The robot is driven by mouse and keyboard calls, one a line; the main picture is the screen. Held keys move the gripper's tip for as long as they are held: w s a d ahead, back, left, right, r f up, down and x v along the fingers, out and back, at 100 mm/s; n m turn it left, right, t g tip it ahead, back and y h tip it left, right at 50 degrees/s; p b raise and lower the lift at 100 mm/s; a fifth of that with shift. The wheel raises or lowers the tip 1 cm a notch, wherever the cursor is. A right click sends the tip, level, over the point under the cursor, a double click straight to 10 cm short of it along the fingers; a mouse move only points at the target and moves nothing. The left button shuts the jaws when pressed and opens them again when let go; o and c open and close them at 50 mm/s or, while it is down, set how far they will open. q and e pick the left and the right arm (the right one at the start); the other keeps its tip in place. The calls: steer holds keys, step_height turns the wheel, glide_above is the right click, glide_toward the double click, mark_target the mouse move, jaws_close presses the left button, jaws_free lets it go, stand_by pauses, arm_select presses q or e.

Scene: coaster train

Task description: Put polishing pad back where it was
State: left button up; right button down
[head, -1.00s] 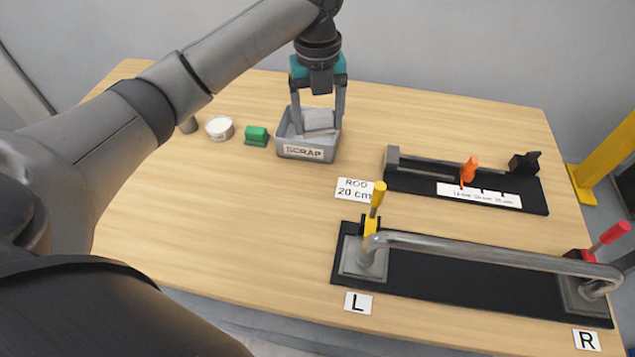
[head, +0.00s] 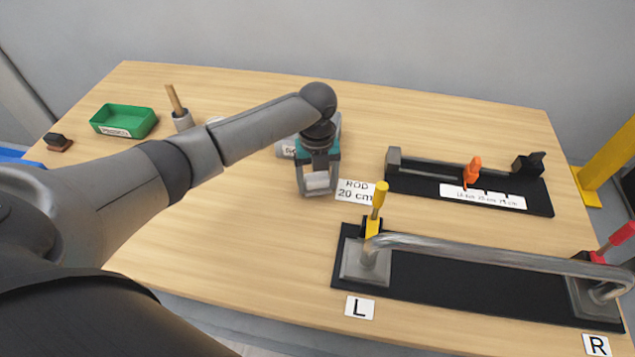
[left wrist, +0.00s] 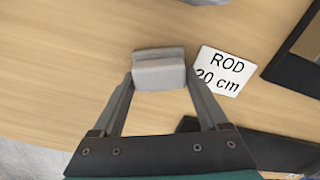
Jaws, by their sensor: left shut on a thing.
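A pale grey block (head: 317,181), which may be the polishing pad, is between the fingers of my left gripper (head: 318,188). In the left wrist view the gripper (left wrist: 161,86) is shut on the grey block (left wrist: 159,70), which has a wider back part. The gripper is in front of the grey scrap bin (head: 286,152), just left of the "ROD 20 cm" card (head: 355,191). My arm hides most of the bin. I cannot tell whether the block touches the table. My right gripper is not in view.
The black fixture with a metal handle bar (head: 500,255) and yellow clamp (head: 378,200) is at front right; a gauge board (head: 430,185) lies behind. The front-left tabletop is clear.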

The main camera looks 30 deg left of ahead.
mark_target(317, 179)
arm_select(q)
steer(key=shift+f, duration=0.25)
steer(key=shift+f, duration=0.1)
steer(key=shift+f, duration=0.1)
steer(key=o, duration=1.2)
step_height(317, 179, up, 12)
steer(key=shift+r+p, duration=0.2)
steer(key=shift+p, duration=0.7)
